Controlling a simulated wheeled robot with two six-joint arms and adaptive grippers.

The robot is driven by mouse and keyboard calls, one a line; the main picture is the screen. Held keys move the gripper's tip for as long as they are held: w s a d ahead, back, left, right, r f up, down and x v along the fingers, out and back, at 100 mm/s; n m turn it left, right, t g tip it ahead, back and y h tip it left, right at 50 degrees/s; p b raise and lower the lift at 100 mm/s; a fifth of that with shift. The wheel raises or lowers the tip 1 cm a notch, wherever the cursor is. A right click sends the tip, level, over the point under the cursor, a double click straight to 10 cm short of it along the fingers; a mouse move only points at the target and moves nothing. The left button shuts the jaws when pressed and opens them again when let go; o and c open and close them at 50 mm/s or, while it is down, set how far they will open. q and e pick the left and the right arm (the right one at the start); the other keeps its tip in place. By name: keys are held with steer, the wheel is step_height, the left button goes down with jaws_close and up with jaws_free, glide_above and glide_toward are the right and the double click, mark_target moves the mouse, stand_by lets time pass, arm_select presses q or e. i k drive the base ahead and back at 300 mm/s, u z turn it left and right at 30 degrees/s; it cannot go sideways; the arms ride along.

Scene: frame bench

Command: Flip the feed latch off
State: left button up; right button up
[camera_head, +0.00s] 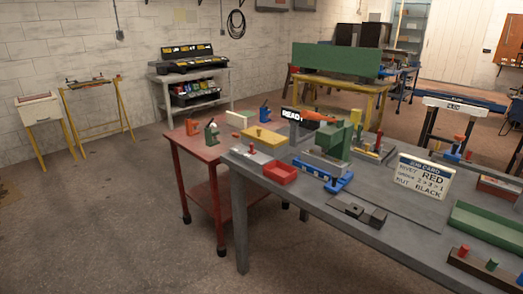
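No part is clearly readable as the feed latch at this distance. A green machine block (333,143) stands on the grey bench (300,202), with a blue fixture (323,176) at its front. A sign reading "READ" (291,114) and an orange part (318,115) show behind it. A dark grey block piece (357,211) lies on the bench in front. Neither of my grippers is in view.
A white job card (423,178) stands on the bench, with a green tray (487,229) and a peg rack (486,264) at right. A red bin (281,173) sits at the left end. A red table (194,146) adjoins behind.

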mark_target(252, 145)
steer(key=z, duration=0.45)
steer(key=i, duration=1.4)
steer(key=z, duration=0.45)
